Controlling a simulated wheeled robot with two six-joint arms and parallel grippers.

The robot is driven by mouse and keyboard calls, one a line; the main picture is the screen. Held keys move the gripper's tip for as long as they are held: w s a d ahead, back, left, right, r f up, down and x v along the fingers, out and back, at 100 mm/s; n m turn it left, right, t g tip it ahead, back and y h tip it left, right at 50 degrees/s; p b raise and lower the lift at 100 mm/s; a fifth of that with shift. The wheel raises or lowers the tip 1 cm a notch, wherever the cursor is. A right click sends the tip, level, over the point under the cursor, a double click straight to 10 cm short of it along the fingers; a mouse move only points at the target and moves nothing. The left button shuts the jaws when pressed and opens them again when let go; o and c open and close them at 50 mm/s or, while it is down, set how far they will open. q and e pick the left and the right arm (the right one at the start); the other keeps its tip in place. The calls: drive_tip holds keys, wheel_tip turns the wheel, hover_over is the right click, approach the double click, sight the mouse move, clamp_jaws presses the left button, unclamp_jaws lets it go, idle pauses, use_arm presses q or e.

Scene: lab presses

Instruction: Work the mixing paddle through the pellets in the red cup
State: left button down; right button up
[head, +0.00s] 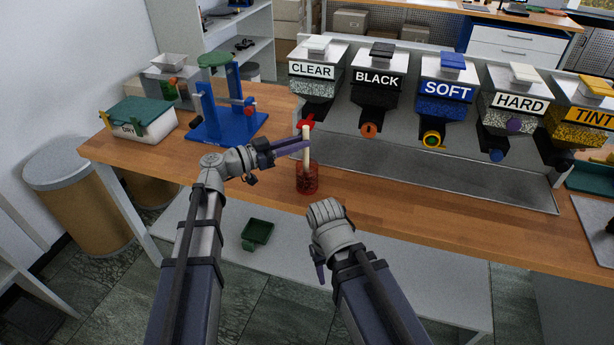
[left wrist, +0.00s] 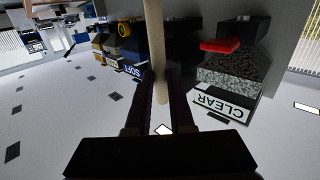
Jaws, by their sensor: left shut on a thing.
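The red cup (head: 307,180) stands on the wooden bench near its front edge, with dark pellets low inside it. The mixing paddle (head: 306,152) is a pale stick, close to upright, with its lower end inside the cup. My left gripper (head: 305,146) is shut on the paddle's shaft above the cup rim. In the left wrist view the pale shaft (left wrist: 157,50) runs between the two dark fingers (left wrist: 160,98). The paddle's lower end is hard to make out through the red wall. My right gripper (head: 320,272) hangs low before the bench, mostly hidden behind its wrist.
Labelled hoppers CLEAR (head: 311,71), BLACK (head: 378,79), SOFT (head: 445,90), HARD (head: 519,105) and TINT line the back. A blue press (head: 229,125) and a DRY box (head: 142,122) stand left. A green scoop-like container (head: 257,232) lies on the lower shelf. Bench right of the cup is clear.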

wheel_tip(320, 180, up, 12)
drive_tip(key=p, duration=1.1)
drive_tip(key=shift+r+p, duration=0.25)
drive_tip(key=shift+p, duration=0.15)
